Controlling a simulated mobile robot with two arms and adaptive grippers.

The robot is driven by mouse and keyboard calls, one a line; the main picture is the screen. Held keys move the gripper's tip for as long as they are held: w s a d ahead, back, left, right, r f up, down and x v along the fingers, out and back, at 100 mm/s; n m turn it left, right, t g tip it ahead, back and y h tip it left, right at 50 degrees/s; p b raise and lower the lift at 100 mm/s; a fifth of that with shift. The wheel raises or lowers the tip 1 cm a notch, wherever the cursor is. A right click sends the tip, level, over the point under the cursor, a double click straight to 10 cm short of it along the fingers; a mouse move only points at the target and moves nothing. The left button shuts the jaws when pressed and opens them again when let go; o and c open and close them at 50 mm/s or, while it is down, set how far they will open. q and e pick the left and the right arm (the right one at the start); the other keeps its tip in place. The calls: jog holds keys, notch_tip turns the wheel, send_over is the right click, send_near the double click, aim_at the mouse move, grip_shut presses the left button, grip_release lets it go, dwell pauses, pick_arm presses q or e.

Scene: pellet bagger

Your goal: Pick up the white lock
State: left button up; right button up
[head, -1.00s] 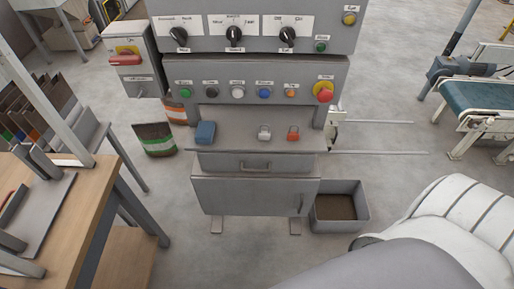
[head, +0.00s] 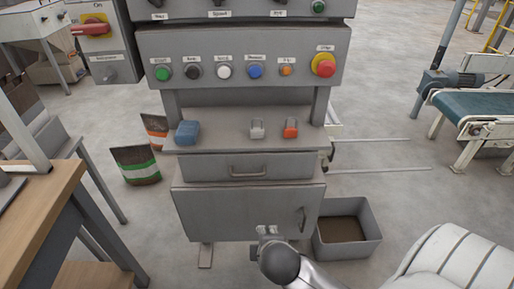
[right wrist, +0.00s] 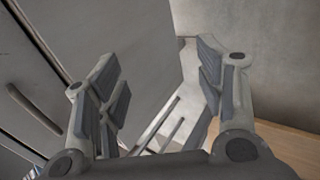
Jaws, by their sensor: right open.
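The white lock (head: 257,128) stands on the grey shelf (head: 222,142) of the control cabinet in the head view, between a blue box-like item and a red lock (head: 290,127). My right gripper (head: 268,232) is low in front of the cabinet's lower door, below and apart from the lock. In the right wrist view its two fingers (right wrist: 163,95) are spread with nothing between them. The lock does not show in the right wrist view. My left gripper is not in view.
The blue item (head: 187,133) sits at the shelf's left end. Above the shelf is a button panel with a red emergency stop (head: 323,65). A drawer (head: 246,167) is below the shelf. A grey bin (head: 346,230) stands right on the floor; a wooden table (head: 40,215) is at left.

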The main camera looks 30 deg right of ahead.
jog(key=w+d+r+n+t+h, duration=0.3)
jog(key=w+d+r+n+t, duration=0.1)
jog(key=w+r+n, duration=0.5)
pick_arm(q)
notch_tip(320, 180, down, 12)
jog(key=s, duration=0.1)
pick_arm(e)
jog(key=n+t+h, duration=0.3)
jog(key=n+t, duration=0.1)
jog(key=n, duration=0.5)
send_near(257, 129)
jog(key=x, duration=0.1)
jog(key=b+x, duration=0.1)
jog(key=x, duration=0.2)
jog(key=shift+f, duration=0.35)
jog(key=shift+r+b+x, duration=0.1)
jog(key=shift+b+x, duration=0.35)
jog(key=shift+x, duration=1.1)
jog(key=shift+r+b+x, duration=0.15)
jog(key=shift+b+x, duration=0.25)
jog(key=shift+x, duration=1.1)
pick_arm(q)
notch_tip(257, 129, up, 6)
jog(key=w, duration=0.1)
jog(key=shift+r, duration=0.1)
pick_arm(e)
jog(key=c, duration=1.2)
jog(key=shift+o, duration=0.2)
jog(key=shift+s+r, duration=0.1)
jog(key=shift+r, duration=0.05)
